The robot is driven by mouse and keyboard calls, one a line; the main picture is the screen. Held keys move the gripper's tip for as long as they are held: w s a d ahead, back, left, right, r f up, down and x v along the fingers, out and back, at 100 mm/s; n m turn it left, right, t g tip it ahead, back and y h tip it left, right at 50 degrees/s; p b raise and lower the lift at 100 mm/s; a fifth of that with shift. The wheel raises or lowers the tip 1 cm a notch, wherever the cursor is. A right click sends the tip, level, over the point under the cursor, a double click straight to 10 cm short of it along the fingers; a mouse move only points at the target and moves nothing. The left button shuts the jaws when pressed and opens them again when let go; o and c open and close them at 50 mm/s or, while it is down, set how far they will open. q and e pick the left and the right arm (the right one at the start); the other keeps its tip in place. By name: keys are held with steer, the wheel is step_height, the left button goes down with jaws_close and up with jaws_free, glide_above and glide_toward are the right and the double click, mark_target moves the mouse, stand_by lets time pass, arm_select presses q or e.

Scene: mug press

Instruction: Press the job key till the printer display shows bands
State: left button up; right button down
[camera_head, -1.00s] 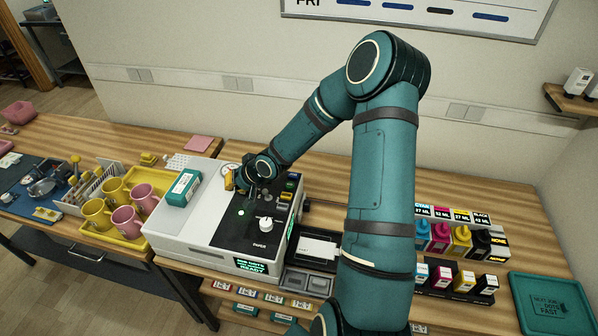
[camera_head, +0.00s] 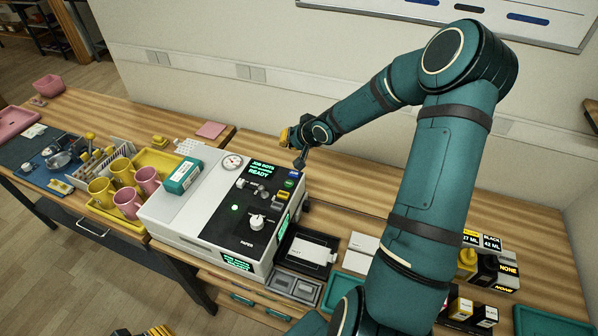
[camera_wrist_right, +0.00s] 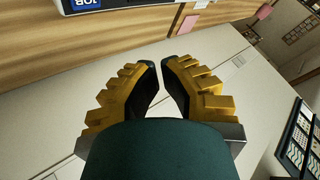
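The printer (camera_head: 205,215) is a white box with a black top panel. Its top display (camera_head: 262,169) has green text reading JOB DOTS and READY; the line between is too small to read. A blue key (camera_head: 294,174) sits at the panel's far right corner, above grey and yellow keys. A blue JOB label (camera_wrist_right: 85,3) shows at the top edge of the right wrist view. My right gripper (camera_head: 293,140) is beyond the panel's far right corner, empty, its fingers almost together with a thin gap. My left gripper (camera_head: 148,331) barely shows at the bottom edge.
A teal box (camera_head: 184,175) lies on the printer's left top. A yellow tray (camera_head: 104,212) with yellow and pink mugs stands left. A black tray (camera_head: 306,248) and ink bottles (camera_head: 487,315) are to the right. Bare wood lies behind the printer.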

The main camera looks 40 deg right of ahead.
mark_target(291, 173)
stand_by(0.3)
step_height(291, 173, down, 9)
steer(key=b, duration=0.5)
steer(key=shift+r, duration=0.1)
stand_by(1.5)
steer(key=shift+f+b, duration=0.3)
steer(key=shift+f, duration=0.15)
steer(key=shift+f+b, duration=0.3)
steer(key=shift+f, duration=0.15)
stand_by(0.6)
stand_by(0.4)
steer(key=shift+r+p, duration=0.95)
steer(key=shift+p, duration=0.1)
